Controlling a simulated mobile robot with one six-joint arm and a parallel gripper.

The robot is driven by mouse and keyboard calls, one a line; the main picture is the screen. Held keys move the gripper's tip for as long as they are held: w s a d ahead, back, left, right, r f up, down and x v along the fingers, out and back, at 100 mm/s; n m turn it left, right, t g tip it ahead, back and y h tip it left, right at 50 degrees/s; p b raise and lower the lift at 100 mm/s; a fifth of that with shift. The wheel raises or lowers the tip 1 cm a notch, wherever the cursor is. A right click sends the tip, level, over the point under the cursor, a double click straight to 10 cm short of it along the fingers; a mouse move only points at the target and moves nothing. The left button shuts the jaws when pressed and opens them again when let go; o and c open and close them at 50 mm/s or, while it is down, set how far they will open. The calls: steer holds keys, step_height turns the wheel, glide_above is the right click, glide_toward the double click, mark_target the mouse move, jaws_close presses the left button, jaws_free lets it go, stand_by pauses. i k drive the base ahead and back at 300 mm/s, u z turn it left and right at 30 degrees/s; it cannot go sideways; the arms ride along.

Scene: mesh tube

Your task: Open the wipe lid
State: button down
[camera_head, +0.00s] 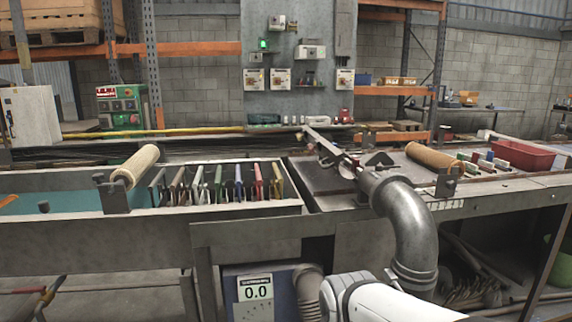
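I cannot make out a wipe container or its lid for certain in the head view. My gripper is not in view. A white rounded part at the bottom edge, right of centre, looks like a link of my arm, but its end does not show.
A metal bench (250,232) crosses the view, with a row of coloured plates (220,187) in its left trough. A thick grey elbow pipe (404,222) rises at right centre. A red bin (524,155) sits far right.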

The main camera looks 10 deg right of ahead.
mark_target(334, 162)
steer(key=u, duration=0.75)
steer(key=i, duration=1.2)
steer(key=z, duration=0.15)
